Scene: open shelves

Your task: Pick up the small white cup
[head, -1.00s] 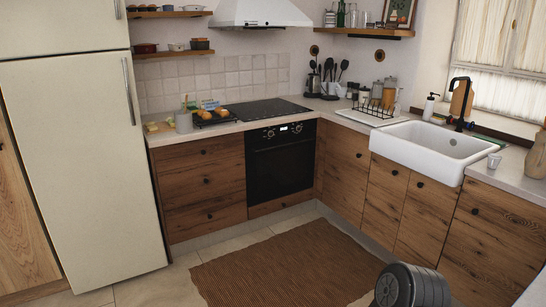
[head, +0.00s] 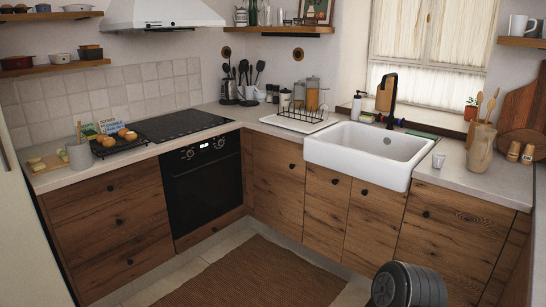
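A larger white mug (head: 518,25) stands on the wall shelf at the upper right. Neither of my grippers is in view. A dark, ribbed rounded part at the bottom right looks like part of my own arm, well below and in front of the cup.
The counter (head: 485,183) right of the cup is mostly clear up to a beige jug (head: 481,149) holding wooden utensils. Cutting boards (head: 522,105) lean at the far right. A dish rack (head: 303,112) stands left of the sink. A brown rug (head: 245,275) covers the floor.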

